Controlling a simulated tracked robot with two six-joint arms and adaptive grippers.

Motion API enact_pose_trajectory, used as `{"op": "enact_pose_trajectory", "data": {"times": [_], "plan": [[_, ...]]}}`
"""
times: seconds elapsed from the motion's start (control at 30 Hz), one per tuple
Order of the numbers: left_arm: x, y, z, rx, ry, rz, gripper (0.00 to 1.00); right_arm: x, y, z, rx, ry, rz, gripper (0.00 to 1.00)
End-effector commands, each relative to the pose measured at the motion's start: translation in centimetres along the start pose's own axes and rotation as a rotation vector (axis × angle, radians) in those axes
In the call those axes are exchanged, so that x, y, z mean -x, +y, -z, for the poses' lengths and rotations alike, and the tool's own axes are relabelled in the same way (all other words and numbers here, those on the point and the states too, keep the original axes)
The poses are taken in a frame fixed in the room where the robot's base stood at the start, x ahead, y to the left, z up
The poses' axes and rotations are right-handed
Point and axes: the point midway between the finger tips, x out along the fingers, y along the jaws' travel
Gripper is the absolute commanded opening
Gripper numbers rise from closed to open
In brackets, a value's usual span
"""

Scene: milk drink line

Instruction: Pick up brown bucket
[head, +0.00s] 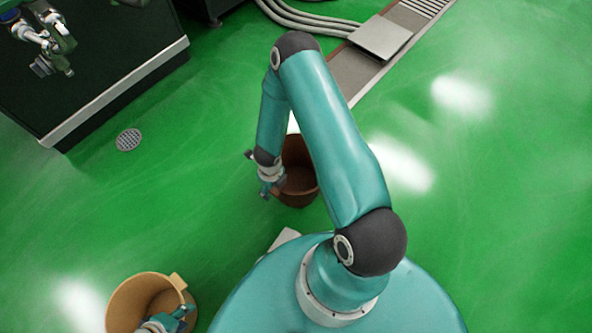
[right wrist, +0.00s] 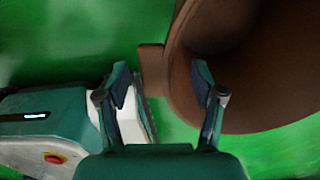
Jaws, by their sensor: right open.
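The brown bucket (head: 299,180) stands on the green floor near the middle of the head view, partly hidden behind my right arm. My right gripper (head: 270,186) is at its left side. In the right wrist view the brown bucket (right wrist: 255,75) fills the upper right, and its rim tab (right wrist: 152,68) lies ahead, between the lines of the two fingers. My right gripper (right wrist: 162,82) is open, with the right finger overlapping the bucket wall in the picture; contact cannot be told. My left gripper (head: 172,322) is at the tan bucket, cut by the bottom edge; its jaws are unclear.
A tan bucket (head: 123,296) with a rim tab stands at the lower left. A dark machine base (head: 95,70) with a light edge takes the upper left. A floor drain (head: 129,139) lies beside it. Hoses and a grey plate (head: 381,37) lie at the top. The floor at right is clear.

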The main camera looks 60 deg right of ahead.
Motion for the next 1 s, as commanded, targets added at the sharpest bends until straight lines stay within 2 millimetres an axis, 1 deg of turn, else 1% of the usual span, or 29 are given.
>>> {"op": "enact_pose_trajectory", "data": {"times": [0.03, 0.1, 0.3, 0.33, 0.57, 0.6, 0.67, 0.7, 0.73, 1.0], "plan": [[-0.47, -0.17, 0.00, 0.000, 0.000, 0.000, 0.40, -0.88, 0.02, 0.02, -0.001, 0.001, 0.000, 0.67], [-0.55, -0.20, 0.01, 0.000, 0.000, 0.000, 0.40, -1.24, 0.03, 0.02, 0.000, 0.001, 0.000, 0.67], [-0.45, -0.16, 0.01, 0.000, 0.000, 0.000, 0.40, -1.18, 0.02, -0.02, 0.000, 0.000, 0.000, 0.67], [-0.45, -0.16, 0.01, 0.000, 0.000, 0.000, 0.40, -1.17, 0.02, -0.03, 0.000, 0.000, 0.000, 0.66], [-0.45, -0.16, 0.01, 0.000, 0.000, 0.000, 0.40, -1.16, 0.04, -0.03, 0.000, 0.000, 0.000, 0.27], [-0.45, -0.16, 0.01, 0.000, 0.000, 0.000, 0.40, -1.16, 0.04, -0.03, 0.000, 0.000, 0.000, 0.21], [-0.45, -0.16, 0.01, 0.000, 0.000, 0.000, 0.40, -1.16, 0.05, -0.03, 0.000, 0.000, 0.000, 0.11], [-0.45, -0.16, 0.01, 0.000, 0.000, 0.000, 0.40, -1.16, 0.06, -0.03, 0.001, 0.000, 0.000, 0.04], [-0.45, -0.16, 0.01, 0.000, 0.000, 0.000, 0.40, -1.16, 0.07, -0.03, 0.001, 0.000, 0.000, 0.00], [-0.43, -0.16, 0.01, 0.000, 0.000, 0.000, 0.40, -1.11, 0.06, -0.08, 0.000, -0.001, 0.001, 0.00]]}}
